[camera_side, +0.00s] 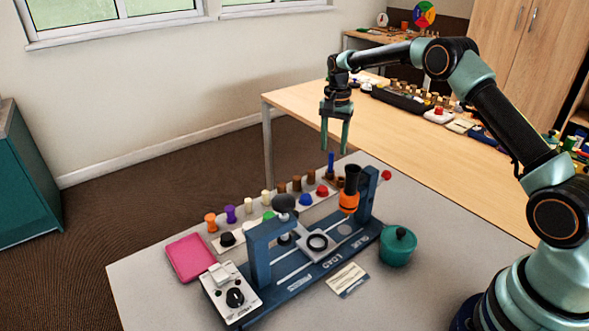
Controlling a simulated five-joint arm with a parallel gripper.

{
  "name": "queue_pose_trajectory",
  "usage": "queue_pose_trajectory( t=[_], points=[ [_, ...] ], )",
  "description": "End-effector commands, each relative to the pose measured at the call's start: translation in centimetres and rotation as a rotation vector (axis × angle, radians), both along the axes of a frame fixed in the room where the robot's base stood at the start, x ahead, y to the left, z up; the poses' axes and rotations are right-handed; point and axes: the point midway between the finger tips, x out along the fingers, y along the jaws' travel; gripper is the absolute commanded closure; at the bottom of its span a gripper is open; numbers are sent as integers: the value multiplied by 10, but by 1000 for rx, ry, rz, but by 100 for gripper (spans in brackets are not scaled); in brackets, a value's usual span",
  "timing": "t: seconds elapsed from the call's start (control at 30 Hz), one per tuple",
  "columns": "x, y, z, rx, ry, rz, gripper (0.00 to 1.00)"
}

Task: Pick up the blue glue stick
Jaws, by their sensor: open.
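A slim upright blue stick (331,161), which looks like the blue glue stick, stands at the back of the grey table, behind a row of small pieces. Its lower end is partly hidden by the things in front. My gripper (334,149) points straight down with its two green fingers apart and nothing between them. The fingertips are just above the top of the blue stick in the picture. From this single view I cannot tell how far in front of or behind it they are.
A blue apparatus (262,262) with an orange-and-black holder (349,190) stands in front. A row of small coloured pieces (266,198) runs behind it. A pink tray (189,257) lies left, a teal pot (398,247) right. A wooden table (420,150) is behind.

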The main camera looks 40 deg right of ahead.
Motion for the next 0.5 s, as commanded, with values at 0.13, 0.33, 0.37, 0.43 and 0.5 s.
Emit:
queue_pose_trajectory(
  t=[0.13,0.33,0.37,0.43,0.5],
  points=[
    [-1,5,-22,1,5,1,46],
    [-1,5,-44,1,3,0,46],
    [-1,5,-46,1,3,0,46],
    [-1,5,-47,0,2,0,46],
    [-1,5,-47,0,1,0,46]
  ],
)
